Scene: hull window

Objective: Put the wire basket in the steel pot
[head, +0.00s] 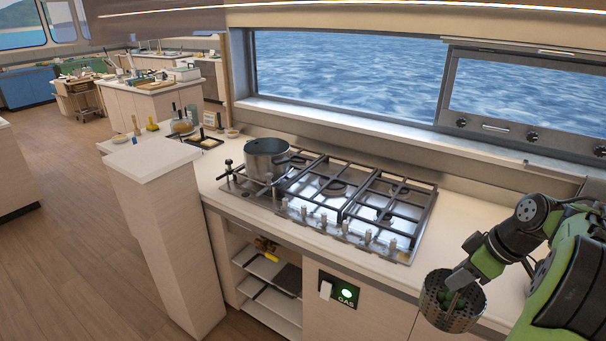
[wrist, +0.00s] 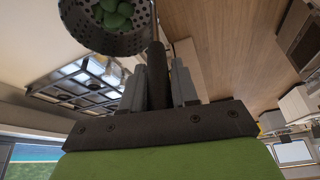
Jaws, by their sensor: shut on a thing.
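The wire basket (head: 452,314) is a perforated dark metal cylinder with green pieces inside. It hangs in the air by the front edge of the counter, at the lower right of the head view. My gripper (wrist: 158,78) is shut on its dark handle, and the basket (wrist: 92,36) shows beyond the fingers in the wrist view. The steel pot (head: 262,163) stands upright on the far left burner of the hob, well left of my gripper and the basket. The pot's inside is mostly hidden from here.
The gas hob (head: 425,235) has raised black grates and a row of knobs along its front. Bare counter (head: 470,215) lies right of it. A window ledge (head: 370,128) runs behind. A pale pillar (head: 160,220) stands left of the counter.

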